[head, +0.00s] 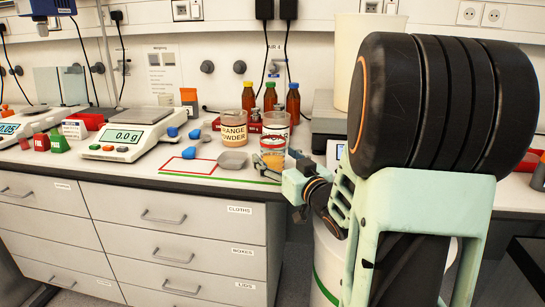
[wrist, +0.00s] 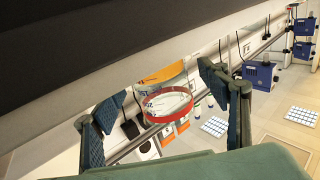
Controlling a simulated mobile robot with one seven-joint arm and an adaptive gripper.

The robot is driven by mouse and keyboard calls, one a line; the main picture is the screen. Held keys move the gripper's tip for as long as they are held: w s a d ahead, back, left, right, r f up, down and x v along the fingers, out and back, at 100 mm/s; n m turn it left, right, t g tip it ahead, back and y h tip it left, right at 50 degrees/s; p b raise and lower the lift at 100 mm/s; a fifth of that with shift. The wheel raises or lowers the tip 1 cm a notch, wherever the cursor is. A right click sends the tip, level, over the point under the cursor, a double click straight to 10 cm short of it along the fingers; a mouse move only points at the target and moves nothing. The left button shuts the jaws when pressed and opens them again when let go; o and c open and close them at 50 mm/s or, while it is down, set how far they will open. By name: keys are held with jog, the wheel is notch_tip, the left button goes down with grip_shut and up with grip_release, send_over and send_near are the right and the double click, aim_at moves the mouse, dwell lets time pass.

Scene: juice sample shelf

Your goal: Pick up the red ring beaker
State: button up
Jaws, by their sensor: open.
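A clear beaker with a red ring (wrist: 168,104) shows between my gripper's fingers in the wrist view, with orange visible behind or in it. In the head view, the red ring beaker (head: 273,151) appears to be at the counter's front edge. My gripper (wrist: 150,96) is open, with one blue-grey finger on each side of the beaker. In the head view my gripper (head: 297,178) is just right of the beaker, and my arm hides part of the area. I cannot tell whether the fingers touch it.
A beaker labelled orange powder (head: 233,127) and another clear beaker (head: 277,121) stand close behind. Several brown bottles (head: 292,103) stand farther back. A grey dish (head: 232,160) lies left of the beaker. A scale (head: 131,135) is farther left.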

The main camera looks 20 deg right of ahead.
jog(key=shift+w, duration=0.85)
jog(key=shift+c, duration=0.5)
jog(key=c, duration=1.4)
jog(key=shift+o, duration=0.2)
jog(key=shift+r, duration=0.1)
